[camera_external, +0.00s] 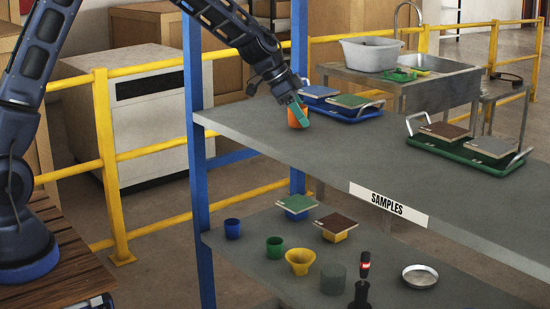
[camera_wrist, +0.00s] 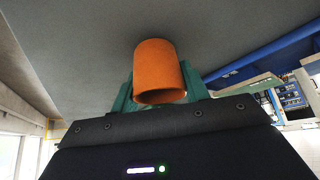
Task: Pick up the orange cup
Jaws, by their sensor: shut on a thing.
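The orange cup (camera_external: 297,118) is at the upper grey shelf (camera_external: 330,147), near its left end. My gripper (camera_external: 299,108) reaches down to it from the upper left, and its green fingers are shut on the cup. In the wrist view the orange cup (camera_wrist: 158,72) sits between the green fingers (camera_wrist: 158,92), with its open rim facing the camera. The fingers are partly hidden behind the cup and the dark gripper body. I cannot tell whether the cup touches the shelf.
A blue tray (camera_external: 345,113) with tiles stands just right of the cup. A green tray (camera_external: 470,151) with tiles is farther right. A blue upright post (camera_external: 194,90) stands left of the cup. The lower shelf (camera_external: 260,268) holds several cups and tiles. The upper shelf's middle is clear.

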